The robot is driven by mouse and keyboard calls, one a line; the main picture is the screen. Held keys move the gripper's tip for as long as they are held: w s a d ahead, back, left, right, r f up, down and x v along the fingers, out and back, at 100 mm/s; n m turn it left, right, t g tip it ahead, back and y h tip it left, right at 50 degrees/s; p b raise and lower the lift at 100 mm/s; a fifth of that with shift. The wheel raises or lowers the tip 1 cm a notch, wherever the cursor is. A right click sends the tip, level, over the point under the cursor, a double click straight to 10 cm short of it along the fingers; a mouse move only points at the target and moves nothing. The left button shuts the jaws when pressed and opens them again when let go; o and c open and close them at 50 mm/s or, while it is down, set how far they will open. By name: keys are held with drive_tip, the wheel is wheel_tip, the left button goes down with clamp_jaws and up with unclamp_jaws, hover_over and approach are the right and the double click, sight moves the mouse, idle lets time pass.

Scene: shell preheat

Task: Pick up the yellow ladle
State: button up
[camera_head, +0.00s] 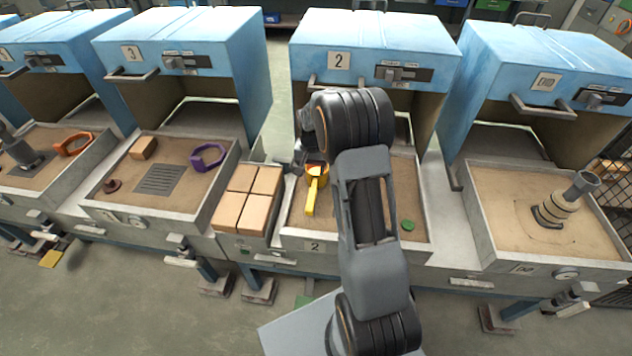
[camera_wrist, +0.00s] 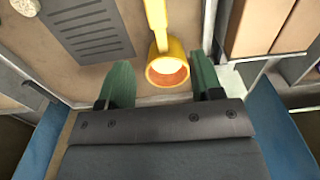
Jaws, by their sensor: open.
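The yellow ladle (camera_head: 312,193) lies in the sand tray (camera_head: 425,215) of station 2, in its left part. Its handle points toward the front of the tray and its round cup is at the far end. In the wrist view the ladle's cup (camera_wrist: 168,70) shows between my two green fingers, with the handle running up out of the frame. My gripper (camera_wrist: 160,82) is open, with a finger on each side of the cup and nothing held. In the head view my arm covers much of the tray and most of the gripper.
Tan blocks (camera_head: 248,197) fill a box just left of the tray. A green disc (camera_head: 408,225) lies at the tray's right. A blue hood (camera_head: 375,32) overhangs the back. A neighbouring tray holds a purple ring (camera_head: 208,157); another holds a ringed post (camera_head: 556,207).

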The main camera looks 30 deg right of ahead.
sight(312, 189)
wheel_tip(312, 189, down, 9)
drive_tip(key=shift+w+d+f+p, duration=0.1)
drive_tip(key=shift+p, duration=0.3)
drive_tip(key=shift+f+p, duration=0.7)
drive_tip(key=shift+f, duration=1.9)
drive_tip(key=c, duration=1)
drive_tip(key=shift+d, duration=0.1)
drive_tip(key=shift+c, duration=0.5)
drive_tip(key=shift+r, duration=0.15)
